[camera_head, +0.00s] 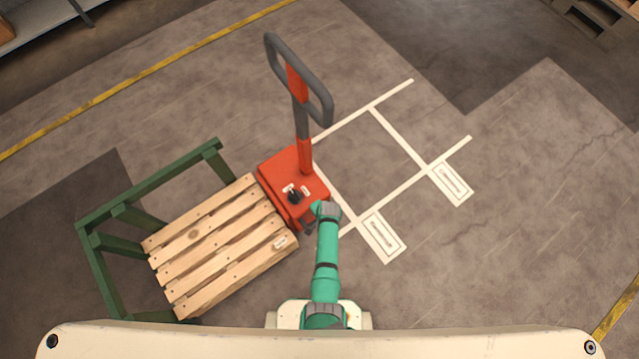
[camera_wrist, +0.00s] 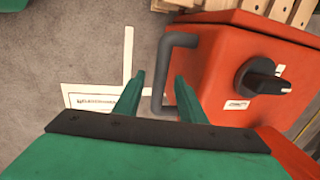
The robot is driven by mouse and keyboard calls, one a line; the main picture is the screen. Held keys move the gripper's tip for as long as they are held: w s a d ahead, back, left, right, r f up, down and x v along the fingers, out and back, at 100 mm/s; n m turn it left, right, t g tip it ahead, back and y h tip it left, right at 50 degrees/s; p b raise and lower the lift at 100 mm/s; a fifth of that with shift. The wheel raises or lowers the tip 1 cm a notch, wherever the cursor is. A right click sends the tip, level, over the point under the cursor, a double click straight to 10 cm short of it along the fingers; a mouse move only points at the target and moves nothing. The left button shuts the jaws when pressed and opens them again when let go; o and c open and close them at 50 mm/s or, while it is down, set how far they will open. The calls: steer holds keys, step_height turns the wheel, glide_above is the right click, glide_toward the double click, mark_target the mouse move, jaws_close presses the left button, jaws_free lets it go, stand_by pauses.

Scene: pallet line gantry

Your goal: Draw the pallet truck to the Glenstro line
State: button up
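The pallet truck (camera_head: 292,182) has a red body, a tall grey loop handle (camera_head: 318,95) and a dark knob (camera_head: 294,196) on top. Its fork end is hidden under a slatted wooden pallet (camera_head: 220,240). In the wrist view, a dark grey grab bar (camera_wrist: 160,85) stands out from the red body (camera_wrist: 225,75). My gripper (camera_wrist: 155,80) is open, with one green finger on each side of the bar in the picture. Whether either finger touches it I cannot tell. White floor lines (camera_head: 400,140) with two label plates (camera_head: 380,236) (camera_head: 451,183) lie right of the truck; their text is unreadable.
A green frame (camera_head: 150,185) stands around the pallet's left and back sides, close to it. A yellow floor line (camera_head: 150,82) crosses the upper left. Shelving (camera_head: 40,22) stands at top left, pallets (camera_head: 592,18) at top right. The floor on the right is clear.

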steer(key=shift+w+a+f, duration=0.1)
steer(key=shift+w+f, duration=0.05)
steer(key=shift+f, duration=0.35)
steer(key=shift+w+a+f, duration=0.1)
steer(key=shift+f, duration=0.35)
steer(key=shift+a, duration=0.1)
